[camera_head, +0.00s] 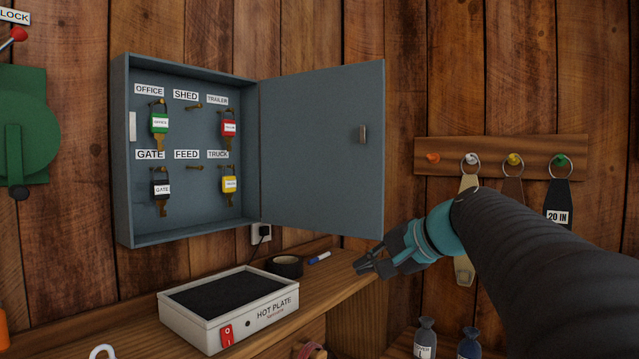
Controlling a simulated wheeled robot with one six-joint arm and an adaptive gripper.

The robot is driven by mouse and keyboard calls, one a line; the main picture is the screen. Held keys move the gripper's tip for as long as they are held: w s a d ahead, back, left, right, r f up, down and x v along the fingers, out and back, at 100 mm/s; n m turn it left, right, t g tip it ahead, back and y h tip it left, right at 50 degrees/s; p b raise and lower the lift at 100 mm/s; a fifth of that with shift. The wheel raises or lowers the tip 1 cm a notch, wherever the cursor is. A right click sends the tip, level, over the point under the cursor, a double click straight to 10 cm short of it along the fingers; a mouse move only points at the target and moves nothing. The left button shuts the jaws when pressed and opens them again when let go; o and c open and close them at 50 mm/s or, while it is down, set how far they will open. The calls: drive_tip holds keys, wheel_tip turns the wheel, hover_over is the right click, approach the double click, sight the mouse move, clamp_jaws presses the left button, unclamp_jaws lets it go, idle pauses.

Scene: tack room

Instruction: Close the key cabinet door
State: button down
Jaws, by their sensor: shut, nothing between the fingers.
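The grey key cabinet (185,226) hangs on the plank wall at the left, with labelled hooks and several tagged keys inside. Its door (310,155) stands wide open to the right, hinged on the cabinet's right side, with a small metal latch or handle (362,134) near its free edge. My gripper (361,270) is shut and empty, in front of and below the door's lower right corner in the picture. It appears apart from the door, though the depth between them is hard to judge.
A hot plate (245,325) stands on the wooden bench (345,272) below the cabinet, with a roll of black tape (286,266) and a marker (320,258) behind it. A peg rail (500,155) with hanging straps is at the right.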

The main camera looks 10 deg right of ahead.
drive_tip(key=w+d+r+m+t+y, duration=0.1)
drive_tip(key=w+d+r+m+t, duration=0.15)
drive_tip(key=d+r, duration=0.55)
drive_tip(key=w+d+r+m+t+y, duration=0.1)
drive_tip(key=w+d+r+t, duration=0.2)
drive_tip(key=d+r, duration=0.55)
drive_tip(key=w+a+f, duration=0.2)
drive_tip(key=w+a, duration=0.3)
drive_tip(key=w, duration=0.1)
drive_tip(key=shift+a, duration=0.25)
